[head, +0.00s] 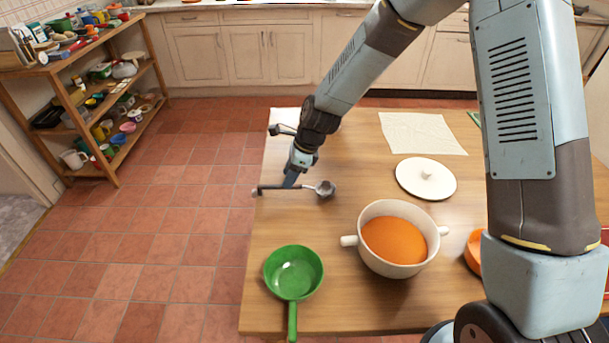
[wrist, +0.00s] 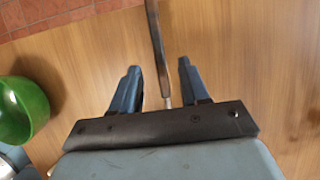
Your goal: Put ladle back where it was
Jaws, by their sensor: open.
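The grey ladle (head: 326,188) is at the left side of the table, its bowl to the right and its dark handle reaching to about the left edge. My gripper (head: 290,182) is over the handle from above. In the wrist view the handle (wrist: 156,40) runs between the spread fingers of my gripper (wrist: 158,72), with gaps on both sides. I cannot tell whether the ladle rests fully on the tabletop. A white two-handled pot (head: 370,258) with orange contents stands to the right and nearer.
A green pan (head: 294,268) sits at the near left of the table (head: 330,310). A white lid (head: 426,178) and a pale cloth (head: 421,133) lie behind the pot. An orange item (head: 473,250) is partly hidden by my arm. A loaded shelf (head: 112,185) stands far left.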

